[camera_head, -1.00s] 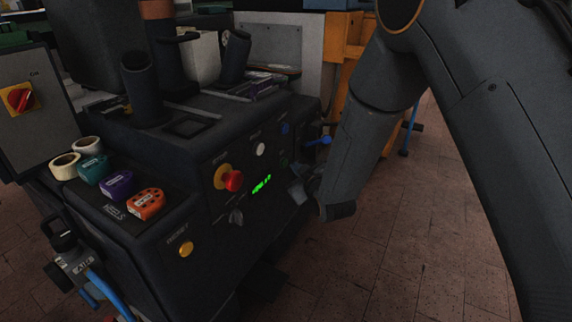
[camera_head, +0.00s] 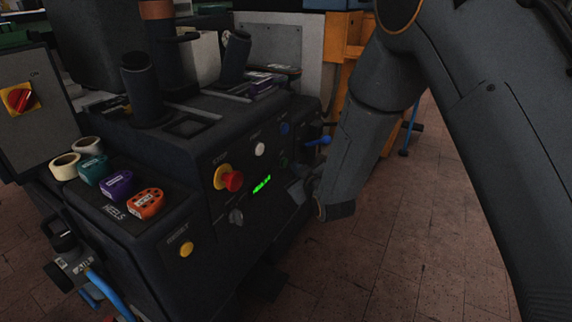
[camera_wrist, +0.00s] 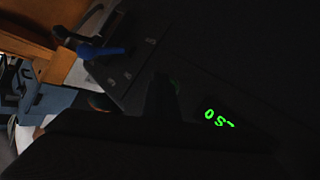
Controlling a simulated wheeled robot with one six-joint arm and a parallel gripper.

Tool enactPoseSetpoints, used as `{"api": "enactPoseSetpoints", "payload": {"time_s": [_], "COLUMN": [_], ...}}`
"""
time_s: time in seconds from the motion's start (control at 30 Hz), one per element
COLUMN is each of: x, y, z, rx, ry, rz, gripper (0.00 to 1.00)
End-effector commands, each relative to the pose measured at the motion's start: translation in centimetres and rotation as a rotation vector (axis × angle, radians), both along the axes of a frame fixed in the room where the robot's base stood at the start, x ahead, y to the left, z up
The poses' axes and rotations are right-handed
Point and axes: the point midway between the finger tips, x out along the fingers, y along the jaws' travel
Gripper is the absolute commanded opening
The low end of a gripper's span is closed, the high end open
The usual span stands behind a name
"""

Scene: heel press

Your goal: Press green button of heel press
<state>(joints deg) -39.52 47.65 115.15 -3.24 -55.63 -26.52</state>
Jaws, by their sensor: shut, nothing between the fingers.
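The heel press is a dark machine with a sloped front panel (camera_head: 208,212). Its small green button (camera_head: 284,161) shows dimly on the right part of the panel, below a blue button and right of a white one. In the wrist view the green button (camera_wrist: 175,86) is a faint dark green spot, partly hidden by my gripper (camera_wrist: 160,80). My gripper shows in the head view (camera_head: 298,190) just in front of the panel, below and slightly right of the green button. It is shut and empty. Whether it touches the panel cannot be told.
A red stop knob (camera_head: 232,181), a white button (camera_head: 260,149), a black knob (camera_head: 236,216) and a yellow button (camera_head: 187,249) sit nearby. A green lit display (camera_head: 262,184) is close to my gripper. A blue-handled lever (camera_head: 319,141) juts out at right.

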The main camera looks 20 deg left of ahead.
Motion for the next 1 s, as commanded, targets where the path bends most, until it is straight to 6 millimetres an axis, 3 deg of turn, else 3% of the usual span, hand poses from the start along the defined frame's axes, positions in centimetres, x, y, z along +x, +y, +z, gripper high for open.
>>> {"api": "enactPoseSetpoints", "payload": {"time_s": [1.0], "x": [0.07], "y": [1.17], "z": [0.02], "rx": [0.000], "ry": [0.000], "rz": [0.000], "gripper": [0.00]}}
